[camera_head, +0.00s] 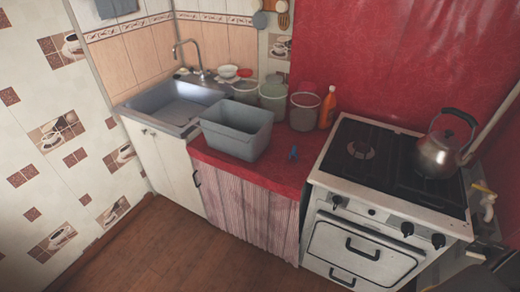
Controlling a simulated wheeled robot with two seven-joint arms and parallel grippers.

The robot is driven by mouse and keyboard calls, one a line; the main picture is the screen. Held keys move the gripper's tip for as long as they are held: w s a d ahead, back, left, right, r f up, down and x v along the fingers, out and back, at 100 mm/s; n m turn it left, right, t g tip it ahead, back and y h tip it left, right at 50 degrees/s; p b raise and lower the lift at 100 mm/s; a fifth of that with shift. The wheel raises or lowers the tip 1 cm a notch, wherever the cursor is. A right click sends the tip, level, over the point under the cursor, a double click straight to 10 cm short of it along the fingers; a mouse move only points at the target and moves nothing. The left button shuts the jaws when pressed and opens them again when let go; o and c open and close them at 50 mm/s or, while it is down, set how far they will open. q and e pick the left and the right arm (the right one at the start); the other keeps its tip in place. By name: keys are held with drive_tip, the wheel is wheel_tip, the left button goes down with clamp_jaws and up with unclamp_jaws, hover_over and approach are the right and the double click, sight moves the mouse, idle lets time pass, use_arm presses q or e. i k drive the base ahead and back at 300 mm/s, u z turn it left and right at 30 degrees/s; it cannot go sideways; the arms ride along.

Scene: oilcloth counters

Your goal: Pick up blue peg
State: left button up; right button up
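A small blue peg (293,153) stands on the red oilcloth counter (262,170), close to its right end beside the stove. It looks roughly upright, but it is too small to make out its exact shape. Nothing covers it.
A grey plastic bin (236,140) stands left of the peg. Several jars and an orange bottle (327,107) stand behind it. The white stove (365,235) with a metal kettle (437,155) is to the right, the sink (178,105) to the left. Wooden floor (175,245) lies clear in front.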

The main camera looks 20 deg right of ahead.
sight(294, 154)
drive_tip(key=u, duration=0.15)
drive_tip(key=i, duration=0.9)
drive_tip(key=z, duration=0.5)
